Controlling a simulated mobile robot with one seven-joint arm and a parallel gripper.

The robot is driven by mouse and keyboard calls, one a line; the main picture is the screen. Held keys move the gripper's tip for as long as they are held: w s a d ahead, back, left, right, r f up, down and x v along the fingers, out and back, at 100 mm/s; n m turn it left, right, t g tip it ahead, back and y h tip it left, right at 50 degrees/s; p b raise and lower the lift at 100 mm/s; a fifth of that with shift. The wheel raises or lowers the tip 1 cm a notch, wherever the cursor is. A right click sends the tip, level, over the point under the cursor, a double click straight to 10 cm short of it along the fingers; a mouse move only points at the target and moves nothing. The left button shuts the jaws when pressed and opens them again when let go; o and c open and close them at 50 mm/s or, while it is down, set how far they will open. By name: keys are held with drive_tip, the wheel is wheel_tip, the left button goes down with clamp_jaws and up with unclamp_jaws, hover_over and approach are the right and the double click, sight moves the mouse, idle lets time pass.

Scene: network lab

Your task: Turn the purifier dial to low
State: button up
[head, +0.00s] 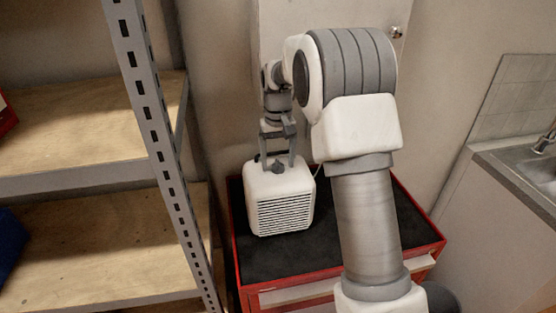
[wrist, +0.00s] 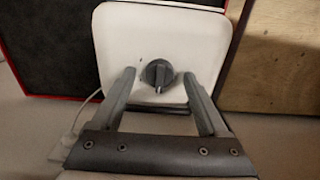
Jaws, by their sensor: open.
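The purifier (head: 285,205) is a white box with a slatted front grille, standing on the black top of a red cart. Its dark grey dial (wrist: 157,74) is on the top face in the wrist view, with a raised grip bar pointing toward my gripper's base. The dial also shows in the head view (head: 278,167). My gripper (wrist: 158,80) is open, pointing down over the purifier. Its two fingers stand on either side of the dial, with a gap on both sides. I cannot read any setting marks.
The red cart (head: 413,205) has a black mat with bare room around the purifier. A metal shelf (head: 150,110) with wooden boards stands close on the left. A sink counter (head: 520,165) is on the right. A thin pale cable (wrist: 88,100) runs beside the purifier.

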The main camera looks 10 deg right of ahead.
drive_tip(key=shift+f, duration=0.1)
clamp_jaws()
idle(0.4)
drive_tip(key=shift+m, duration=0.3)
drive_tip(key=m, duration=0.5)
drive_tip(key=shift+p, duration=0.4)
drive_tip(key=m+p, duration=0.1)
drive_tip(key=m, duration=0.5)
drive_tip(key=shift+m, duration=0.4)
unclamp_jaws()
